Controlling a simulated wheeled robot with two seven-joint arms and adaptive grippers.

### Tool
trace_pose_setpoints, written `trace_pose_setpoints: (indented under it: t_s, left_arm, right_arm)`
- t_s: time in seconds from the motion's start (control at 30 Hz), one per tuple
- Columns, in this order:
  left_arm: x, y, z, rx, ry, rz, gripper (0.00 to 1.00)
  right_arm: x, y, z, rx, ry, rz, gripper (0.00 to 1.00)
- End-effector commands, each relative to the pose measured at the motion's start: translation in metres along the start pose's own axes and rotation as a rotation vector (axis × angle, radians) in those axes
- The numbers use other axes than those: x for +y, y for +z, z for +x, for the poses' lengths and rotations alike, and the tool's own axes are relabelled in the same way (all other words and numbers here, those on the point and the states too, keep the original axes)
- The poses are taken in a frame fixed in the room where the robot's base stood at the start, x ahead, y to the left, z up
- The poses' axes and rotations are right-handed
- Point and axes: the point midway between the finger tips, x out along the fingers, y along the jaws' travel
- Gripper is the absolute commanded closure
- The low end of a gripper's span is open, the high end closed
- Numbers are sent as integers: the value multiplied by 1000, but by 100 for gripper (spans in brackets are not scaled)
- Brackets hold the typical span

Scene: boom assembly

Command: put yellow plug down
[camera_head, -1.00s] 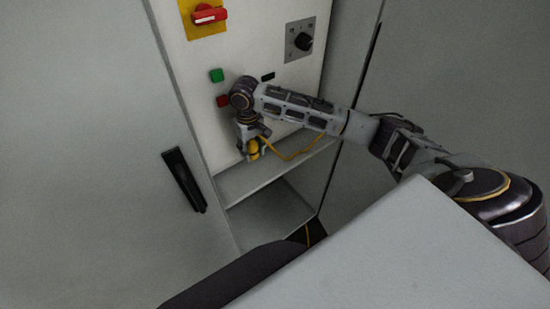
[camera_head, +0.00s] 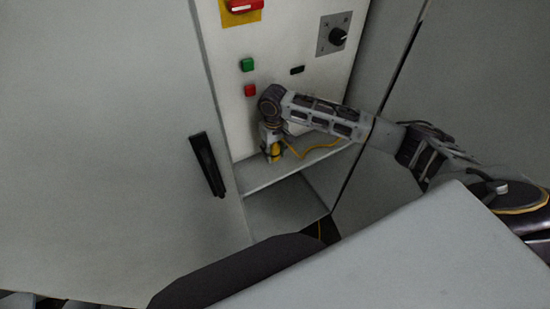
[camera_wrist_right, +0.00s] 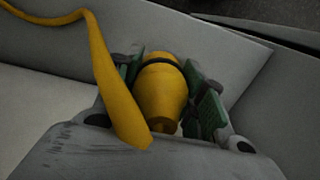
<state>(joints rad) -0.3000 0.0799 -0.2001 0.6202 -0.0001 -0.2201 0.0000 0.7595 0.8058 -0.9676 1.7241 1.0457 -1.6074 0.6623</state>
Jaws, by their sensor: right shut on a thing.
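The yellow plug (camera_head: 274,153) is between the fingers of my right gripper (camera_head: 272,156), at the shelf below the control panel. In the right wrist view, the plug (camera_wrist_right: 161,88) is a rounded yellow body with a dark band, and the green finger pads of my right gripper (camera_wrist_right: 165,92) sit on both sides of it. My right gripper is shut on the plug. A yellow cable (camera_head: 312,149) trails to the right over the shelf and crosses the right wrist view. I cannot tell whether the plug touches the shelf. My left gripper is not in view.
The shelf (camera_head: 256,179) is a narrow pale ledge. Above it, the panel carries a green button (camera_head: 247,64), a red button (camera_head: 250,90), a red switch (camera_head: 244,5) and a black knob (camera_head: 338,37). A cabinet door with a black handle (camera_head: 207,165) stands left.

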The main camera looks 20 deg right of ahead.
Motion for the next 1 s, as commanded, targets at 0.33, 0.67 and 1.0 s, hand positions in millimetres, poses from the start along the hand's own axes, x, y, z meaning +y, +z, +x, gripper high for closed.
trace_pose_setpoints:
  t_s: [0.33, 0.67, 1.0]
  left_arm:
    - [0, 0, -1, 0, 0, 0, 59]
    - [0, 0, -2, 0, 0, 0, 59]
    - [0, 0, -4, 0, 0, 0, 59]
  right_arm:
    - [0, -1, 7, 2, -1, 0, 98]
    - [0, 0, 24, -1, 0, -1, 98]
    - [0, 0, 45, 2, 0, -1, 98]
